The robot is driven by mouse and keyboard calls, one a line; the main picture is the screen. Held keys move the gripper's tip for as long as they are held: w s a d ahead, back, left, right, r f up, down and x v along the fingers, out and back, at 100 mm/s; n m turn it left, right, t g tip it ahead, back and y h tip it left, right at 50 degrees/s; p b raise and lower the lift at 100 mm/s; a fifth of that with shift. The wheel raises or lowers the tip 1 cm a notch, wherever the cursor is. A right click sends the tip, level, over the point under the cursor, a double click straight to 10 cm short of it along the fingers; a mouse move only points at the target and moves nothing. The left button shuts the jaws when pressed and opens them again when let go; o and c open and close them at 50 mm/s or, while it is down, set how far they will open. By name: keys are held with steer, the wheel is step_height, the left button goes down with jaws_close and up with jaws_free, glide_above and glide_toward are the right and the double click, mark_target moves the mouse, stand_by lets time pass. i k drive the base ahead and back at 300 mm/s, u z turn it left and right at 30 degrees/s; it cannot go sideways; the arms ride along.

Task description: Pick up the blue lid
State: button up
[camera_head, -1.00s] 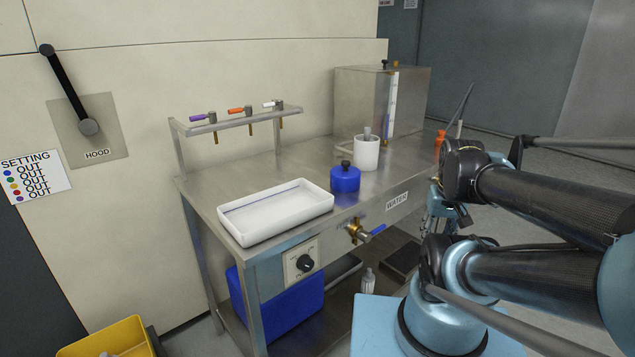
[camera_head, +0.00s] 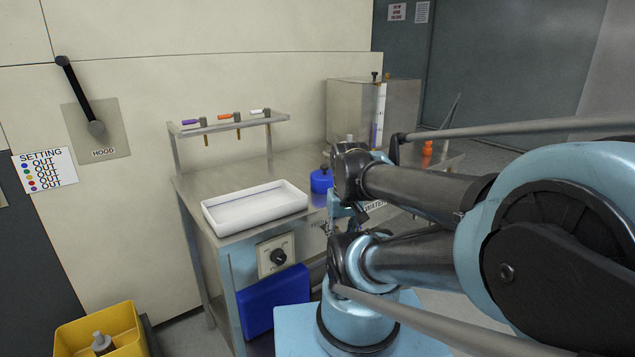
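The blue lid (camera_head: 318,183), a short blue cylinder with a black knob on top, stands on the steel bench (camera_head: 240,178) right of the white tray. My arm covers its right part. My gripper (camera_head: 341,212) is in front of the bench, just below and right of the blue lid in the picture. It appears apart from the lid. It is small and partly hidden by my arm links, so I cannot make out whether its fingers are open.
A white tray (camera_head: 223,222) sits at the bench's left front. A rail with coloured taps (camera_head: 230,124) runs behind it. A steel tank (camera_head: 349,100) stands at the back right. An orange bottle (camera_head: 427,150) is beyond my arm. A yellow crate (camera_head: 72,340) is at the lower left.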

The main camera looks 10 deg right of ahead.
mark_target(320, 180)
steer(key=z, duration=0.75)
steer(key=k, duration=1.5)
steer(key=u, duration=0.5)
steer(key=i, duration=1)
steer(key=z, duration=0.05)
